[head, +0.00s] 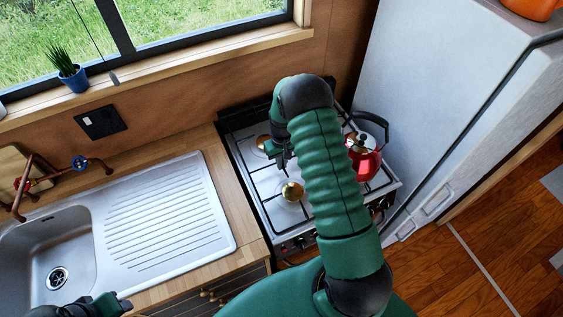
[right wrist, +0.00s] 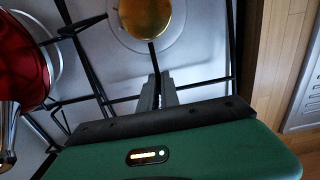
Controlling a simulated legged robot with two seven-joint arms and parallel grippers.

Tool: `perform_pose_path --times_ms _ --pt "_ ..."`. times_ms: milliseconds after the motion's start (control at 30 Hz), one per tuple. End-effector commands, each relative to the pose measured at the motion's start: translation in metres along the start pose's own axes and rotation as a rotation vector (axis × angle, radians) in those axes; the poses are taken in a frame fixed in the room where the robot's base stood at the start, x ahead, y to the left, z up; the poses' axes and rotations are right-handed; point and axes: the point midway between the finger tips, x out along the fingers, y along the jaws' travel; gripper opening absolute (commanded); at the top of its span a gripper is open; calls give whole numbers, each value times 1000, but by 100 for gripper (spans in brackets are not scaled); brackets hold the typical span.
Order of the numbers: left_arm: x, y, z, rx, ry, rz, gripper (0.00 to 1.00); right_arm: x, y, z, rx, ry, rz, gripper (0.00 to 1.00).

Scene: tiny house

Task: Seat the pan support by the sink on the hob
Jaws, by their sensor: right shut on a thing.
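The hob (head: 290,219) is white with brass burners, right of the sink worktop. The pan support (right wrist: 152,56), a black wire grid, lies over the hob's left burners; in the head view its thin bars (head: 266,180) show around the front brass burner (head: 292,191). My right gripper (head: 282,157) reaches down over the hob's left half. In the right wrist view its fingers (right wrist: 157,86) are shut on a bar of the pan support. Whether the support's feet touch the hob I cannot tell. My left gripper (head: 98,306) is low over the sink's front edge; its jaws are unclear.
A red kettle (head: 366,162) stands on the hob's right side, close to my right arm. The sink (head: 45,255) and its bare drainer (head: 160,215) are at left. A tall white fridge (head: 440,100) stands right of the hob. A potted plant (head: 72,75) sits on the sill.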

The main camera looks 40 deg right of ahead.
Motion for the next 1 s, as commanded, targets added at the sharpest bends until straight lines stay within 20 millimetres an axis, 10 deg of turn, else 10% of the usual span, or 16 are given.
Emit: perform_pose_path --times_ms 1000 --pt "15 0 4 0 0 0 46 21 0 -1 1 3 0 0"
